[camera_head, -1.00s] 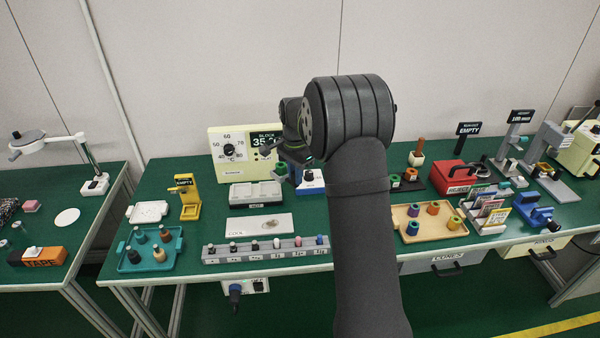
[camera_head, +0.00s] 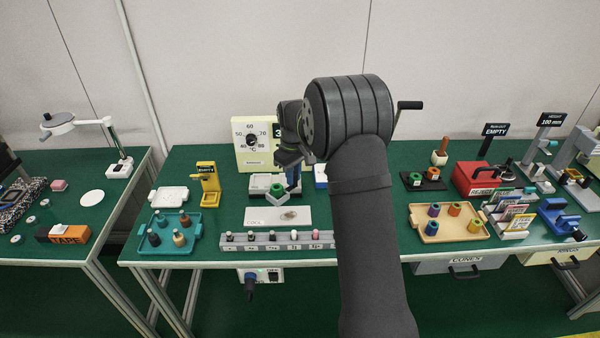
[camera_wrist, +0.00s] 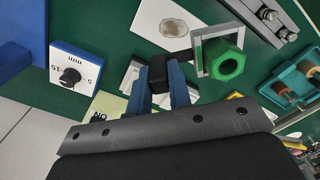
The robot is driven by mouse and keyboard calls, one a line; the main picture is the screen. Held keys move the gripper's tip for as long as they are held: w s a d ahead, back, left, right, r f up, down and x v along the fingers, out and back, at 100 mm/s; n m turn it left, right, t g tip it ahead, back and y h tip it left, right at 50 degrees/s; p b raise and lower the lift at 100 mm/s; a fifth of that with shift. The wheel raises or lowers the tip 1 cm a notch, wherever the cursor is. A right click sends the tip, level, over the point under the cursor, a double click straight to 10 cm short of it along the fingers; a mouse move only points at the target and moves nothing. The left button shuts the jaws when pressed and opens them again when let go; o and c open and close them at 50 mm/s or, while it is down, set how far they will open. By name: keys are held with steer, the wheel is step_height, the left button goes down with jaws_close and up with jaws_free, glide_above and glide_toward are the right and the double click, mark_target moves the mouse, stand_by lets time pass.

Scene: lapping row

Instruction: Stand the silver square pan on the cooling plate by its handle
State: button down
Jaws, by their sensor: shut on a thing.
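The silver square pan (camera_wrist: 204,51) is a small open frame shape with a green hex nut (camera_wrist: 225,65) in it. My gripper (camera_wrist: 168,82) has blue fingers shut on the pan's black handle (camera_wrist: 160,68). In the head view my gripper (camera_head: 292,180) hangs over the back middle of the bench, with the green nut (camera_head: 277,189) beside it; the pan is hard to make out there. The pan appears raised, over the front of the hot plate (camera_head: 258,181). The pale cooling plate (camera_head: 262,216), marked COOL, lies just in front and bears a brownish patch (camera_wrist: 174,27).
A grey row of small pegs (camera_head: 262,240) runs in front of the cooling plate. A teal tray (camera_head: 163,243) with pegs and a yellow stand (camera_head: 208,190) are at left. A dial panel (camera_head: 251,150) stands behind. A wooden tray (camera_head: 430,231) is at right.

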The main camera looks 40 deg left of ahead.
steer(key=s+a+f+n, duration=0.2)
steer(key=s+n, duration=0.2)
steer(key=n, duration=0.9)
steer(key=s+a+f+n, duration=0.2)
steer(key=s+a+n, duration=0.1)
steer(key=n, duration=1.1)
steer(key=shift+s+a, duration=0.15)
steer(key=shift+s, duration=0.25)
steer(key=shift+f, duration=2.75)
steer(key=shift+f, duration=0.65)
steer(key=c, duration=1.3)
jaws_free()
steer(key=shift+o, duration=0.2)
